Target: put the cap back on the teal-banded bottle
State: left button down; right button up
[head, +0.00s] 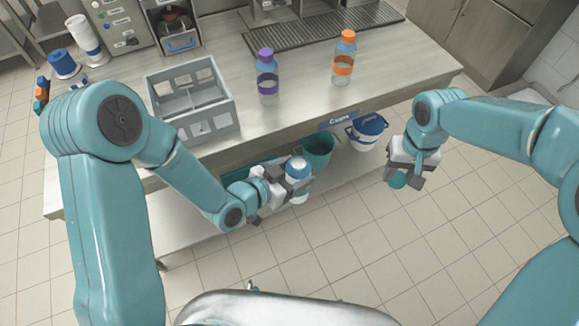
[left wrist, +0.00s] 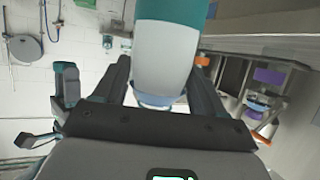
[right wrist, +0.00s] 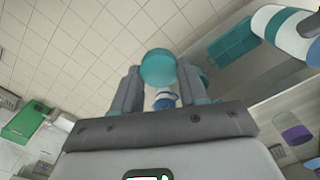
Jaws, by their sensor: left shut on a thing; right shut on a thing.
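The teal-banded bottle (head: 298,172) is upright in my left gripper (head: 291,184), in front of the bench. No teal cap shows on its top, which looks pale blue. In the left wrist view its white and teal side (left wrist: 166,55) stands between the fingers, and its upper end is out of frame. My right gripper (head: 400,178) is shut on the teal cap (head: 397,181), to the right of the bottle and apart from it. The right wrist view shows the cap (right wrist: 158,68) between the fingertips, with part of the bottle (right wrist: 283,24) at upper right.
A purple-capped bottle (head: 267,78) and an orange-capped bottle (head: 344,58) stand on the bench (head: 300,95). A grey divided crate (head: 215,125) is at left. Below the bench edge are a teal bin (head: 318,150) and a blue-and-white bucket (head: 364,135). Open space lies between my grippers.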

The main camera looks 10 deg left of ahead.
jog(key=shift+s+d+r+m, duration=0.15)
jog(key=shift+s+m, duration=0.15)
jog(key=shift+m, duration=0.6)
jog(key=r+m, duration=0.1)
jog(key=w+a+m, duration=0.1)
jog(key=m, duration=0.1)
jog(key=w+r+m, duration=0.1)
jog(key=shift+a+r+m, duration=0.15)
jog(key=shift+r+m, duration=0.15)
jog(key=shift+r, duration=0.05)
jog(key=a+r, duration=0.1)
jog(key=a, duration=0.6)
jog(key=a+r, duration=0.2)
jog(key=a, duration=0.5)
jog(key=w+a+r, duration=0.1)
jog(key=a+r, duration=0.1)
jog(key=a, duration=0.5)
jog(key=shift+s+a+r, duration=0.2)
jog(key=shift+s+a, duration=0.1)
jog(key=shift+s, duration=0.05)
jog(key=shift+w+f, duration=0.1)
jog(key=shift+f, duration=0.05)
